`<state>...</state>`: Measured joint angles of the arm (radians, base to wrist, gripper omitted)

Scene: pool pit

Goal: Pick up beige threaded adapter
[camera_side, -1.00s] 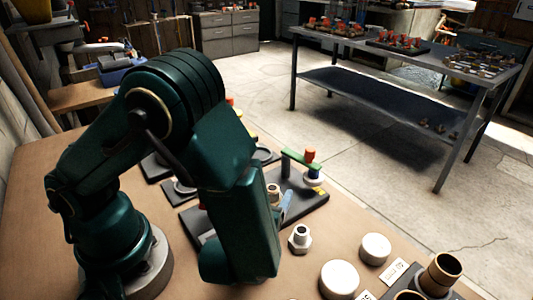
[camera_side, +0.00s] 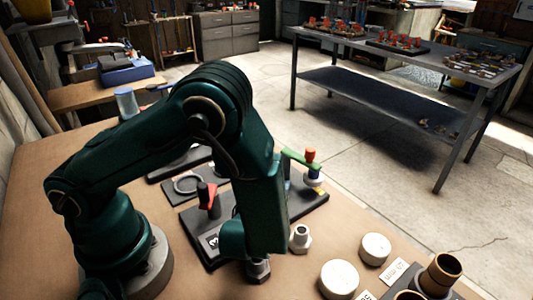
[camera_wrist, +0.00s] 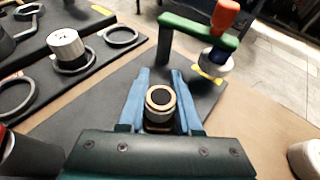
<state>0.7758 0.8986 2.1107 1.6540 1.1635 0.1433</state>
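The beige threaded adapter (camera_wrist: 160,98) shows from above in the wrist view as a round tan ring with a dark opening. It stands between the two blue fingers of my gripper (camera_wrist: 160,88), one on each side. The fingers are close to its sides, but I cannot tell whether they press on it. Whether its lower end touches the dark board is hidden. In the side view my green forearm hides the adapter and nearly all of my gripper.
A green bar with an orange knob (camera_wrist: 226,18) rises beside my gripper. A white cap (camera_wrist: 66,46) and rings stand on another board. A hex fitting (camera_side: 300,238), white caps (camera_side: 375,247) and a brown-rimmed pipe (camera_side: 441,272) lie to the right in the side view.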

